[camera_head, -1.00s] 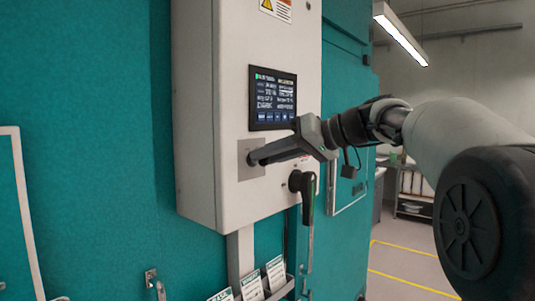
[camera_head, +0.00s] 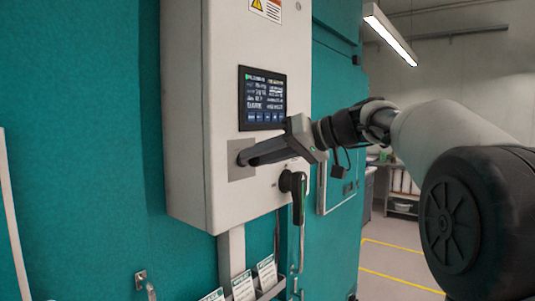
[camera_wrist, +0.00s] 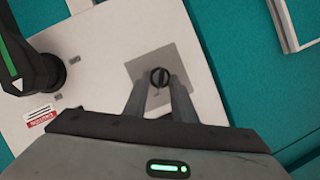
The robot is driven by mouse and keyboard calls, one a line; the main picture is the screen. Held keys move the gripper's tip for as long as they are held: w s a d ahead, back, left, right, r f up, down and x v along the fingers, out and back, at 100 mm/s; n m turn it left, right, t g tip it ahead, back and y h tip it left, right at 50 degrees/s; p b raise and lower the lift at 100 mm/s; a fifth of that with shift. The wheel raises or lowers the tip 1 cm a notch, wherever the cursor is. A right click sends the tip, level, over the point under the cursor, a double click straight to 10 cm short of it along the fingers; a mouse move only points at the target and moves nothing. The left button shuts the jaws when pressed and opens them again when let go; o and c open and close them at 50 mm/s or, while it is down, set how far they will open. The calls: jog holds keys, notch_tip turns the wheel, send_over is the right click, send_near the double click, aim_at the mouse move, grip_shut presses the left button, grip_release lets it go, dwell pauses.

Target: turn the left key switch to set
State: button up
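A key switch (camera_wrist: 160,78) with a dark round head sits on a square grey plate (camera_wrist: 139,70) on the control box; the plate also shows in the head view (camera_head: 234,173). No second key switch can be made out. My gripper (camera_wrist: 159,82) reaches the plate with its two fingers apart, one on each side of the key head. A small gap seems to show between the head and each finger. In the head view my gripper (camera_head: 243,158) hides the key, so its setting and any contact cannot be told there.
A black rotary handle (camera_head: 298,190) is on the box just right of and below the plate; it also shows in the wrist view (camera_wrist: 38,66). A lit screen (camera_head: 261,98) is above the plate. Cards (camera_head: 243,287) stand in a rack below the box (camera_head: 185,120).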

jog(key=v, duration=1.7)
jog(key=shift+d+b, duration=0.15)
jog(key=shift+b, duration=0.25)
jog(key=shift+s+r, duration=0.1)
jog(key=s+a+f+m+h, duration=0.3)
jog(key=s+a+f+h, duration=0.15)
jog(key=f, duration=0.45)
jog(key=s+a+f+m+h, duration=0.25)
jog(key=s+f, duration=0.25)
jog(key=f, duration=0.5)
jog(key=s+d+f+h+p, duration=0.1)
jog(key=s+d+f+h, duration=0.2)
jog(key=s+f, duration=0.3)
jog(key=s+d+f+h, duration=0.2)
jog(key=s+d+f, duration=0.3)
jog(key=s+f, duration=0.2)
jog(key=shift+s+d+f+m+g+h+p, duration=0.3)
jog(key=shift+s+m+h+p, duration=0.1)
jog(key=shift+s, duration=0.85)
